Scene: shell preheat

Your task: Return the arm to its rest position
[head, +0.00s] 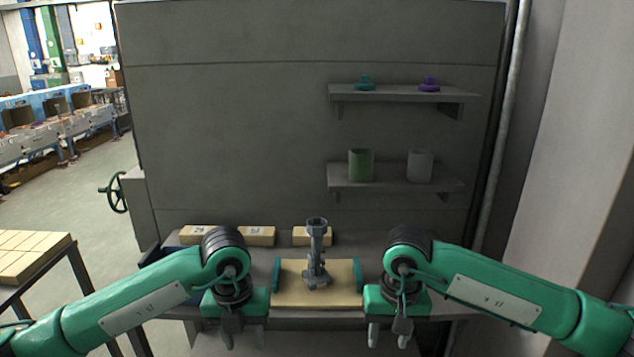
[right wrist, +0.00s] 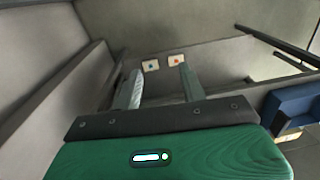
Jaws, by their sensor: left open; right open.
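My left gripper (head: 245,342) hangs pointing down at the front left of the bench, open and empty. My right gripper (head: 388,340) hangs likewise at the front right, open and empty. In the right wrist view the two fingers of my right gripper (right wrist: 160,85) stand apart with nothing between them. Both green arms are bent and held on either side of a grey metal piece (head: 317,250) with a cup-like top. That piece stands upright on a tan board (head: 345,291) with teal side handles. Neither gripper touches it.
Tan blocks (head: 256,236) lie along the bench's back edge. An upper shelf (head: 395,93) holds a teal and a purple piece. A lower shelf (head: 395,178) holds a green cup (head: 361,165) and a grey cup (head: 419,166). A pale wall (head: 565,130) stands close on the right.

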